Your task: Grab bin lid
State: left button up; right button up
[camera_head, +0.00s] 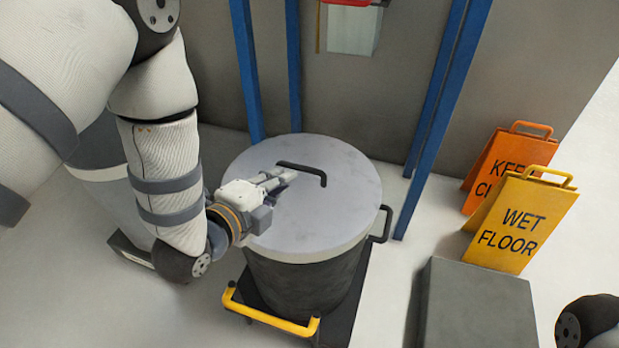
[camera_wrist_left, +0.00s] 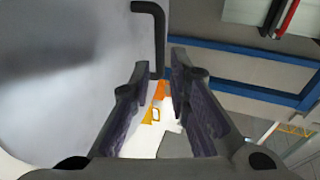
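The round grey bin lid (camera_head: 335,215) sits on top of the dark grey bin (camera_head: 305,285). A black bent handle (camera_head: 303,170) stands on the lid. My left gripper (camera_head: 282,178) is over the lid, with its fingertips close beside the handle. In the left wrist view, my left gripper (camera_wrist_left: 158,85) has its two fingers spread apart with nothing between them. The lid (camera_wrist_left: 60,80) fills the left of that view, and the handle (camera_wrist_left: 157,40) lies ahead of the fingers, near the gap. Contact with the handle cannot be told. My right gripper is not in view.
Blue posts (camera_head: 247,70) stand behind the bin. The bin rests on a dark base with a yellow bar (camera_head: 270,318). A grey block (camera_head: 477,305) and a yellow wet floor sign (camera_head: 520,220) with an orange sign (camera_head: 500,160) stand at the right.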

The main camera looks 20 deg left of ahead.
aim_at(299, 169)
pick_arm(q)
jog(key=b+x, duration=0.2)
jog(key=x, duration=0.6)
jog(key=shift+w+f, duration=0.2)
jog(key=shift+w, duration=0.15)
jog(key=shift+r, duration=0.1)
grip_shut()
